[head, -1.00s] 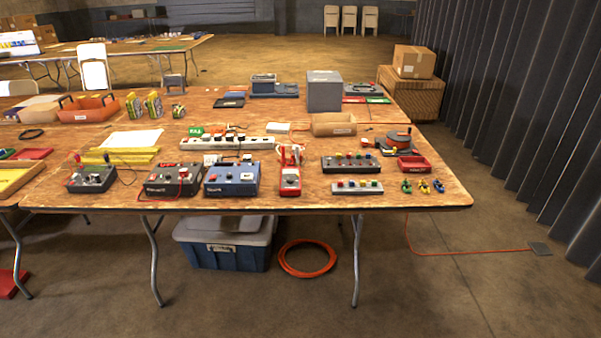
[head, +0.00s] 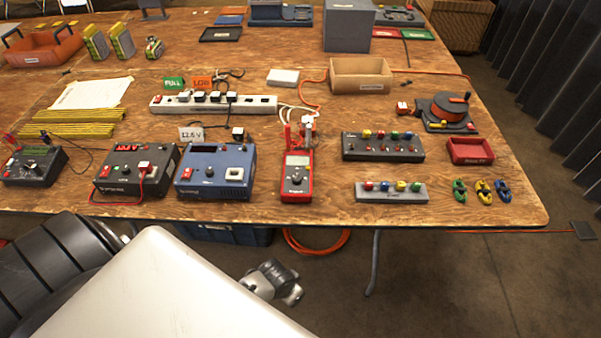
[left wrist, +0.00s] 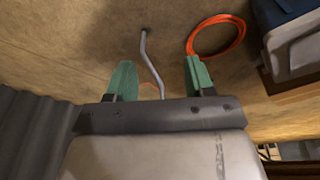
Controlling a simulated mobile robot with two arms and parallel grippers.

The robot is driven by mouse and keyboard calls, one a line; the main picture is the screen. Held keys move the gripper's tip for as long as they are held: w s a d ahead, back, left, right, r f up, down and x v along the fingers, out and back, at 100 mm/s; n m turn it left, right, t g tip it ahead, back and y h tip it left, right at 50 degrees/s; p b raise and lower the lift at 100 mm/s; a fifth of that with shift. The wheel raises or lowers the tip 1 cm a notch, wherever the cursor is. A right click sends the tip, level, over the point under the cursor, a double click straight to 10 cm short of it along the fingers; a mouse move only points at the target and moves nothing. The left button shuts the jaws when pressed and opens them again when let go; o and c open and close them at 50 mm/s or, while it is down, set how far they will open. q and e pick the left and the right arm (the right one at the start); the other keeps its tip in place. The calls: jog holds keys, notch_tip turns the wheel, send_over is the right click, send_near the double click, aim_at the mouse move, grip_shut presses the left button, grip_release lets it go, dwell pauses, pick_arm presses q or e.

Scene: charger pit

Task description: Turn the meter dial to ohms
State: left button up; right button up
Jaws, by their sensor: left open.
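The red meter (head: 297,178) lies on the wooden table near its front edge. It has a pale screen at the top and a dark round dial (head: 296,180) on its face. I cannot read the dial's setting. Red and white leads rise at its far end. In the left wrist view my left gripper (left wrist: 158,82) is open and empty, its two green fingers apart, facing the floor. In the head view a grey wrist part of mine shows below the table's front edge, apart from the meter. My right gripper is not in view.
A blue box (head: 215,172) stands left of the meter, and a dark block with colored knobs (head: 383,147) and a grey block (head: 391,192) stand right of it. A power strip (head: 213,104) lies behind. An orange cable coil (left wrist: 216,36) lies on the floor under the table.

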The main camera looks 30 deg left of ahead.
aim_at(297, 178)
pick_arm(q)
jog(key=w+r+m, duration=0.1)
jog(key=w+r, duration=0.3)
jog(key=r, duration=0.5)
jog(key=w+r+m+g, duration=0.1)
jog(key=w+r, duration=0.4)
jog(key=r, duration=0.3)
jog(key=w+r+m, duration=0.1)
jog(key=w+r, duration=0.4)
jog(key=r, duration=0.4)
jog(key=shift+a+r+b, duration=0.3)
jog(key=shift+a, duration=0.1)
jog(key=w+a+r+n+g, duration=0.1)
jog(key=w+a+r+n, duration=0.1)
jog(key=w+a+r, duration=0.65)
jog(key=shift+y, duration=0.4)
jog(key=f, duration=0.4)
jog(key=s+f, duration=0.1)
jog(key=f, duration=0.2)
jog(key=s+a+f, duration=0.1)
jog(key=f, duration=0.3)
jog(key=shift+s+f, duration=0.2)
jog(key=shift+f, duration=0.15)
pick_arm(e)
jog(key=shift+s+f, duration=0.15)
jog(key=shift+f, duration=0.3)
